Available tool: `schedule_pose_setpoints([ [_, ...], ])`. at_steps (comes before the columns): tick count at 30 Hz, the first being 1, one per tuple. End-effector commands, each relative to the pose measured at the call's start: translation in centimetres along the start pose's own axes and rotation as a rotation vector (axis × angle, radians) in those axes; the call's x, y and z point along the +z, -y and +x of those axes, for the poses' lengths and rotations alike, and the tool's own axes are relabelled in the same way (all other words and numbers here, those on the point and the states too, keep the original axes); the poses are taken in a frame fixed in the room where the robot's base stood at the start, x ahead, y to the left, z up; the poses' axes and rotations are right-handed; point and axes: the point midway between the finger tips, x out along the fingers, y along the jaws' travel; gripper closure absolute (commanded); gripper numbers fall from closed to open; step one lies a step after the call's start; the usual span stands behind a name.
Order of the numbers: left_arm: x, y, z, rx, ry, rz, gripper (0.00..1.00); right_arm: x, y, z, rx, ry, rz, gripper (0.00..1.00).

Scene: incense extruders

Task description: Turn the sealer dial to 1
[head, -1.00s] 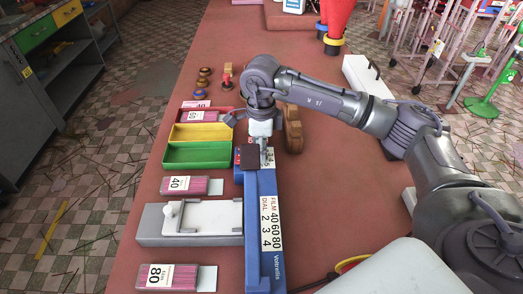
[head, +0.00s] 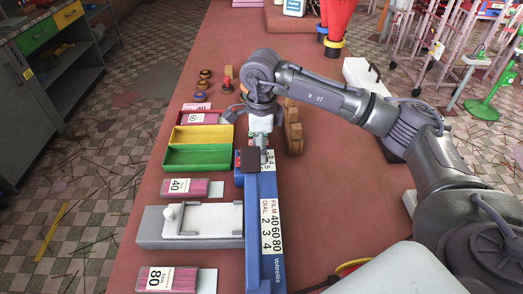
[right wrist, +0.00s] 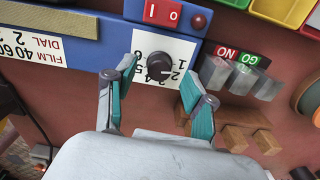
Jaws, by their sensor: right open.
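The sealer (head: 264,262) is a long blue machine lying along the table, with a FILM and DIAL number label on top. Its dial (right wrist: 158,66) is a dark round knob on a white number plate in the right wrist view. Which number the dial points at is not clear. My right gripper (right wrist: 157,74) is open, with one teal-padded finger on each side of the dial and gaps visible between pads and knob. In the head view my right gripper (head: 256,156) is over the sealer's far end and hides the dial. My left gripper is not in view.
A red switch (right wrist: 163,13) sits beside the number plate. Clear blocks marked NO and GO (right wrist: 237,75) and wooden blocks (right wrist: 250,138) are nearby. Yellow (head: 203,136) and green (head: 198,157) trays and pink packs (head: 184,188) stand left of the sealer.

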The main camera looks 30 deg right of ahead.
Motion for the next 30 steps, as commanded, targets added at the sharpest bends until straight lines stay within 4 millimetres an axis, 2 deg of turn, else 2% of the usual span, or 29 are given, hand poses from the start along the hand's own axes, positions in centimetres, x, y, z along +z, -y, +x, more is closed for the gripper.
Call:
schedule_pose_setpoints([
  [9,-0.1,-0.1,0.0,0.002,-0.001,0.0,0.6,0.1,0.1,-6.9,-0.005,0.003,0.0,0.46],
  [15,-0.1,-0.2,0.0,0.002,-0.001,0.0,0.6,0.0,0.1,-9.5,-0.003,0.002,0.0,0.46],
  [20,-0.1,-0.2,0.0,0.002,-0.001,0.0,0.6,0.0,0.0,-10.2,-0.001,0.001,0.0,0.46],
  [30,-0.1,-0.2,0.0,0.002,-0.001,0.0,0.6,0.0,0.0,-10.2,-0.001,0.001,0.0,0.46],
])
